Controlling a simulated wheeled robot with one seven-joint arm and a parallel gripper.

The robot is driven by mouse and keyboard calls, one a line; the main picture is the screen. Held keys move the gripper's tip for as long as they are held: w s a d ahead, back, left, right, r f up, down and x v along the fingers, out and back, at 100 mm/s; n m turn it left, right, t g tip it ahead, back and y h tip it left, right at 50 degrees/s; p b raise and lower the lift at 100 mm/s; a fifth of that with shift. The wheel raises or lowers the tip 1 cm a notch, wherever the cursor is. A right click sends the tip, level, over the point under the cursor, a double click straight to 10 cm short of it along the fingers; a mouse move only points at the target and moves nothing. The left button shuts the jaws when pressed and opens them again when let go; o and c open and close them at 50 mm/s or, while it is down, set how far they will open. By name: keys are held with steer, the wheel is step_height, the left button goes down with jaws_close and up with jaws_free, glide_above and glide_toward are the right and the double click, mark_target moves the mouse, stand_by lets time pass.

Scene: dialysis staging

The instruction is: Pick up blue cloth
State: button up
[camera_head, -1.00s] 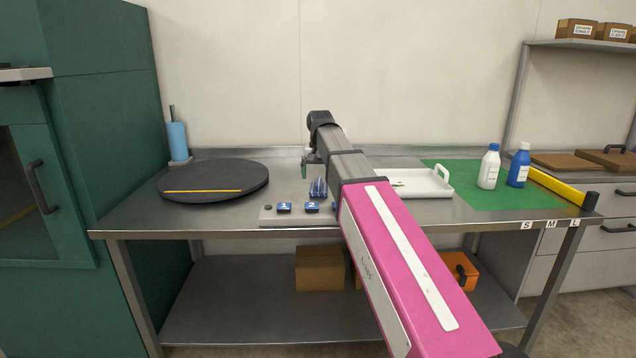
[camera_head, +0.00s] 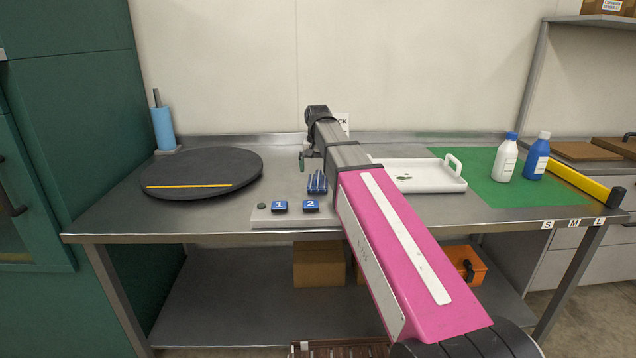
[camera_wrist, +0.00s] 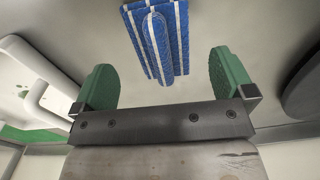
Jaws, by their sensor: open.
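The blue cloth (camera_head: 317,184), folded and striped with white, lies on the steel table right behind the numbered blocks. It also shows in the wrist view (camera_wrist: 160,40) at the top middle, its upper part cut off by the frame edge. My gripper (camera_wrist: 164,80) has two green fingers spread wide apart with nothing between them. In the wrist view the cloth appears beyond the fingertips, roughly centred between them and apart from both. In the head view my gripper (camera_head: 303,160) is small, partly hidden by my arm, and above the table behind the cloth.
A grey base with blue blocks 1 (camera_head: 280,207) and 2 (camera_head: 311,206) sits in front of the cloth. A black round board (camera_head: 205,170) lies left, a white tray (camera_head: 450,185) right. Bottles (camera_head: 507,160) stand on a green mat (camera_head: 470,190). A blue roll (camera_head: 163,130) stands at the back left.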

mark_target(318, 175)
steer(key=shift+w+f, duration=0.15)
steer(key=shift+f, duration=2.7)
steer(key=c, duration=0.9)
